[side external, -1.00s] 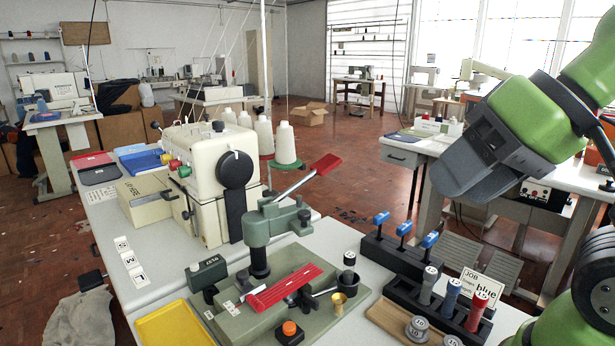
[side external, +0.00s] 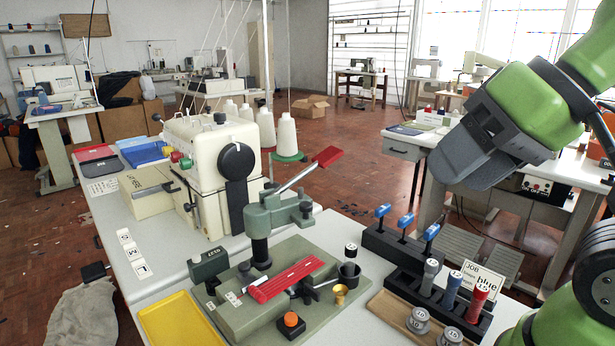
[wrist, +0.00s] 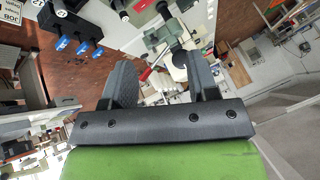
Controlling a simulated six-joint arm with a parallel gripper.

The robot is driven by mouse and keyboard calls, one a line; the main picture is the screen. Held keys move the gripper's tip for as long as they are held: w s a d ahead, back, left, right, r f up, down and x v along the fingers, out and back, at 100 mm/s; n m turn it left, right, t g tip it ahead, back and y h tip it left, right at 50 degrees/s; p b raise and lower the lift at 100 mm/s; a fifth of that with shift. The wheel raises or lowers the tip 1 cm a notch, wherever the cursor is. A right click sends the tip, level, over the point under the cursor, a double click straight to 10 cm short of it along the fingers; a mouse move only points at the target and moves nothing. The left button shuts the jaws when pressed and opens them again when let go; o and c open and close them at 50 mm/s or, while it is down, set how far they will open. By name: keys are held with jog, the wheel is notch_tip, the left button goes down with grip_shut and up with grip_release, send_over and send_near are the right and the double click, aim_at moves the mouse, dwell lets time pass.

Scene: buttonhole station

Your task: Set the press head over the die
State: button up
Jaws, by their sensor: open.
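The grey-green hand press stands on a flat green base (side external: 345,312) on the table. Its press head (side external: 282,215) sits on an upright column, with an arm reaching right and a lever (side external: 302,174) tilted up to a red grip. A ribbed red plate (side external: 286,279) lies on the block below the head. I cannot tell which part is the die. My gripper (side external: 452,178) is open and empty, high and to the right of the press, touching nothing. In the wrist view my gripper (wrist: 161,66) has its fingers spread, with the press partly visible beyond them.
A cream machine (side external: 202,160) stands behind the press. A brass cup (side external: 340,294) and orange button (side external: 291,320) sit on the base. A yellow tray (side external: 178,322) lies front left.

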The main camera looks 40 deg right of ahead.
jog(key=w+d+r+n+g, duration=0.1)
jog(key=w+r+n, duration=0.15)
jog(key=w, duration=0.45)
jog(key=n+g, duration=0.3)
jog(key=n, duration=0.5)
send_near(307, 204)
jog(key=x, duration=0.9)
jog(key=shift+t, duration=0.3)
grip_shut()
